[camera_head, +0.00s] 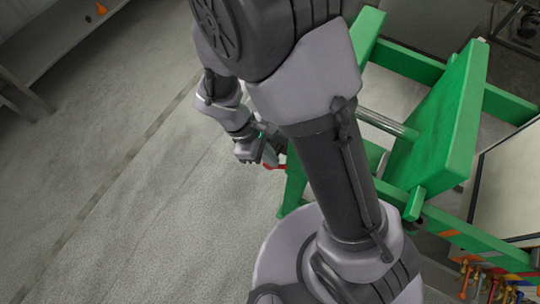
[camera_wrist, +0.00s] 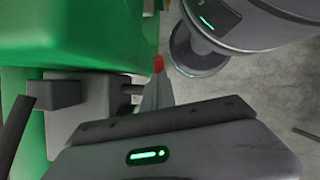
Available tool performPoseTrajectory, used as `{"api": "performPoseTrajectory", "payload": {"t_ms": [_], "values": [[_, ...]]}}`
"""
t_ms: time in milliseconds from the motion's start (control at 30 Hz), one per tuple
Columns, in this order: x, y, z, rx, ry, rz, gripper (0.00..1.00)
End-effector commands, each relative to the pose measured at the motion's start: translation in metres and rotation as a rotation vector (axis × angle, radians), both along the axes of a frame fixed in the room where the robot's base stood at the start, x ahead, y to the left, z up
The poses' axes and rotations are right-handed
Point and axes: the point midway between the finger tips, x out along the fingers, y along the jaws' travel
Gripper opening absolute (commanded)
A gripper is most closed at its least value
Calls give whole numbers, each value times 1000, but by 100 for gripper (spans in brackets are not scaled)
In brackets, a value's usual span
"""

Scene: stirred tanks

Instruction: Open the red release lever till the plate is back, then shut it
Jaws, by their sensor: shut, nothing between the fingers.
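The red release lever (camera_head: 275,167) shows as a short red bar at the near left side of the green frame, partly hidden by my arm. My gripper (camera_head: 267,157) is right beside it; I cannot tell whether they touch. In the wrist view, my gripper's fingers (camera_wrist: 158,88) are together and empty, and the lever's red tip (camera_wrist: 158,64) shows just past them. A thick green plate (camera_head: 445,120) stands upright across the frame, with a bright steel rod (camera_head: 388,123) running to it from the left. My arm covers part of the rod's left side.
The green frame (camera_head: 293,185) and its rails stand close to my arm on the right. In the wrist view, a green body (camera_wrist: 75,30) and a grey block (camera_wrist: 85,100) are close by on the left. Open grey floor (camera_head: 130,170) lies left. A shelf (camera_head: 60,40) stands far left.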

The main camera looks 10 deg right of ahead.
Motion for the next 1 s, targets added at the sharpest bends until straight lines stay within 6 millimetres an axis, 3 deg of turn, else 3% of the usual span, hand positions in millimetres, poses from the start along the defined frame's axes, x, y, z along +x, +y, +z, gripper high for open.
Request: {"api": "performPoseTrajectory", "payload": {"t_ms": [1000], "values": [[-18, -23, -11, -1, 1, 0, 0]]}}
